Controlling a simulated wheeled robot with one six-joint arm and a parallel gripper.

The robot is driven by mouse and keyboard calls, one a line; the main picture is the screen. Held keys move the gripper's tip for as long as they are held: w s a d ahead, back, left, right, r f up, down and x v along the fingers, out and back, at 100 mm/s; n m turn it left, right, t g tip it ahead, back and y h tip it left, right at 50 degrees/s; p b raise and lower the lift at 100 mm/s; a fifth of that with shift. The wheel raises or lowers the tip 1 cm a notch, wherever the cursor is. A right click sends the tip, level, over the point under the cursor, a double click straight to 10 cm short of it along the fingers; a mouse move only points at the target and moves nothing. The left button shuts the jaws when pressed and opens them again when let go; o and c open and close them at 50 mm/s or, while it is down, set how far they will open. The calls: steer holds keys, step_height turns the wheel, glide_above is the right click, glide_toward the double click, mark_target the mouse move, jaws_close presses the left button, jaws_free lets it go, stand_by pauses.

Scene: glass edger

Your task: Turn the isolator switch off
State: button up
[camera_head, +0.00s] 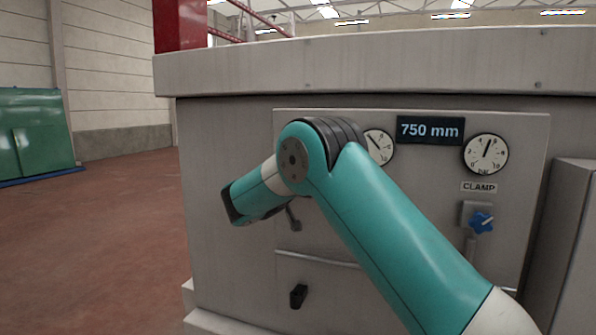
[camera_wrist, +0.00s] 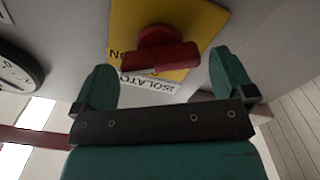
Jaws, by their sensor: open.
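The isolator switch (camera_wrist: 160,58) shows in the wrist view as a red bar handle on a round red hub, mounted on a yellow plate (camera_wrist: 205,25). Its handle lies nearly level across the picture, its left end close to the letters "ON" on the plate. A white label (camera_wrist: 160,87) reading "ISOLATOR" is partly covered by it. My gripper (camera_wrist: 163,62) is open, with one teal finger to each side of the handle and gaps on both sides. Whether the handle is in depth between the fingers, I cannot tell. In the head view my arm hides the switch.
The floor (camera_head: 95,240) to the left is clear. A gauge (camera_wrist: 18,70) edges the wrist view.

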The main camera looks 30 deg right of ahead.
steer(key=shift+p+x, duration=0.3)
steer(key=shift+x, duration=0.75)
steer(key=c, duration=0.8)
steer(key=shift+n, duration=0.3)
steer(key=n, duration=0.5)
steer(key=shift+a, duration=0.1)
steer(key=n+p, duration=0.1)
steer(key=n, duration=0.2)
steer(key=n+p, duration=0.1)
steer(key=n, duration=0.2)
steer(key=shift+w+f, duration=0.1)
steer(key=shift+f, duration=0.1)
steer(key=shift+n, duration=0.3)
